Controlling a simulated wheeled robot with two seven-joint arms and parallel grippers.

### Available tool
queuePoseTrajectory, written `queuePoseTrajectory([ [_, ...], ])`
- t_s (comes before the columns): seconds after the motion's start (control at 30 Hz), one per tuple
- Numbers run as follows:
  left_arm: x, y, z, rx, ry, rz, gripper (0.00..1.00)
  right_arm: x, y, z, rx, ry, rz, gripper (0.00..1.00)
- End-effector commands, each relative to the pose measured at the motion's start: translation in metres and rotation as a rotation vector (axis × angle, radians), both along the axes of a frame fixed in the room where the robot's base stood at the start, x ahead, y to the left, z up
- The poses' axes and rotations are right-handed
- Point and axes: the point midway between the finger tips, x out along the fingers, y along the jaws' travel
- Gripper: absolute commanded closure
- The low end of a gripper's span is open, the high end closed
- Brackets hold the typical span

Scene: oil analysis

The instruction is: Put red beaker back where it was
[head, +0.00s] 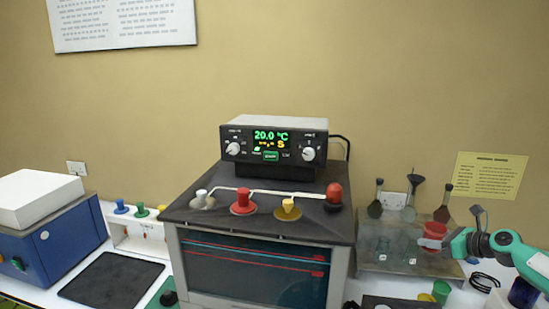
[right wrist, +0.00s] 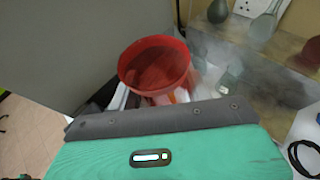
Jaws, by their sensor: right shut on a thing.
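The red beaker (head: 433,236) is at the right in the head view, in front of the clear stand with glassware. It also shows in the right wrist view (right wrist: 157,66), with its open rim facing the camera. My right gripper (head: 446,242) comes in from the right and is shut on the red beaker. The fingertips are partly hidden by the beaker and my gripper body. Whether the beaker's base touches anything cannot be told. My left gripper is not in view.
The clear stand (head: 375,262) holds several dark-necked flasks at its back. A green cup (head: 441,291) stands below my right gripper. A heating bath (head: 255,265) with a 20.0 °C controller (head: 273,146) fills the middle. A blue device (head: 50,240) and black mat (head: 111,280) are left.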

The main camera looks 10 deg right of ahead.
Motion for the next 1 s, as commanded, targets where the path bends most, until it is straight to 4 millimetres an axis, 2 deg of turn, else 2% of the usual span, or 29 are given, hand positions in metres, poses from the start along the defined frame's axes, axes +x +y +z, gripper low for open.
queuePoseTrajectory([
  [0.6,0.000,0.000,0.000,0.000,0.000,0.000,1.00,-0.012,0.037,0.000,-0.002,-0.007,-0.064,0.74],
  [1.0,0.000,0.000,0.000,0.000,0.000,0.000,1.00,-0.027,0.066,-0.005,0.001,-0.007,-0.118,0.74],
])
